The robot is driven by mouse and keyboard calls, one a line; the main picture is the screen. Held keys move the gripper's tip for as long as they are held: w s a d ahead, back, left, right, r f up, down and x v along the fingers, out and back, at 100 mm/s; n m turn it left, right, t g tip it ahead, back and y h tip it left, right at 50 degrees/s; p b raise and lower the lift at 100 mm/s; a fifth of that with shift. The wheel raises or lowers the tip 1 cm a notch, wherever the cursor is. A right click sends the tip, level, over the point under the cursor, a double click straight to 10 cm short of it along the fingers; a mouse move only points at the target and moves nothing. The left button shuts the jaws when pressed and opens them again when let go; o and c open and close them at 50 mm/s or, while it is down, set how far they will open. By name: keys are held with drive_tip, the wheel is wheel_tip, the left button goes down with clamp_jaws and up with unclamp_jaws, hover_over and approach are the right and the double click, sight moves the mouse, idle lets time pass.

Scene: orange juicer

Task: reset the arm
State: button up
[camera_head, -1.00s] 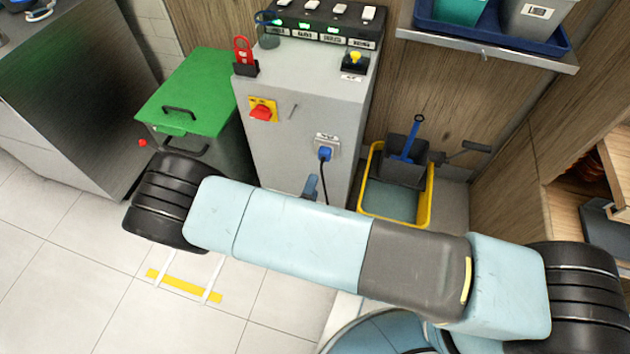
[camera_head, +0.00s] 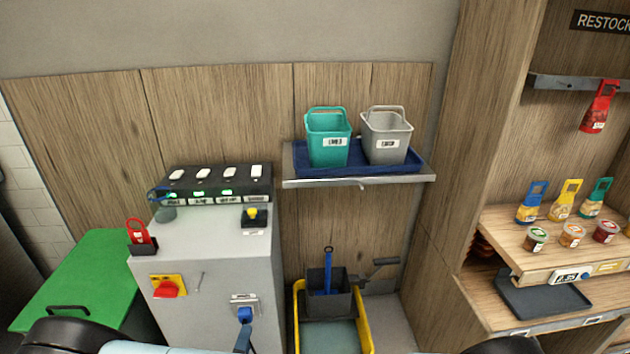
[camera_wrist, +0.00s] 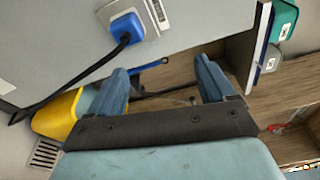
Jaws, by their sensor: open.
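My gripper (camera_wrist: 162,88) shows in the wrist view with its two blue fingers well apart. It is open and nothing sits between the fingers. The rest of the arm is out of that view. In the wrist view the grey cabinet with a blue plug (camera_wrist: 126,28) and its black cable is beyond the fingers, at the upper left.
The grey cabinet (camera_head: 205,262) stands beside a green-lidded bin (camera_head: 85,275). A yellow mop bucket (camera_head: 299,320) stands to its right. Above is a metal shelf with a blue tray (camera_head: 420,166) holding a teal bucket (camera_head: 328,155) and a grey bucket (camera_head: 387,150). A stocked wooden rack (camera_head: 480,240) is at right.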

drive_tip(key=w+d+r+m+g+h, duration=0.55)
drive_tip(key=d+r+m, duration=0.25)
drive_tip(key=r+m, duration=0.3)
drive_tip(key=w+d+r+m+g+h, duration=0.5)
drive_tip(key=d+r+m, duration=0.4)
drive_tip(key=r, duration=0.4)
drive_tip(key=d+r+m+g+y, duration=0.5)
drive_tip(key=d+r+m+g, duration=0.1)
drive_tip(key=d+r+m, duration=0.85)
drive_tip(key=s+d+r+m+t+y, duration=0.4)
drive_tip(key=s+d+r+m+y, duration=0.2)
drive_tip(key=s+d+r+m, duration=0.5)
drive_tip(key=s+r+m, duration=0.3)
drive_tip(key=s+m, duration=0.1)
drive_tip(key=m, duration=0.1)
drive_tip(key=shift+s+d+r+y, duration=0.2)
drive_tip(key=shift+s+d+y, duration=0.05)
drive_tip(key=shift+d+y, duration=0.15)
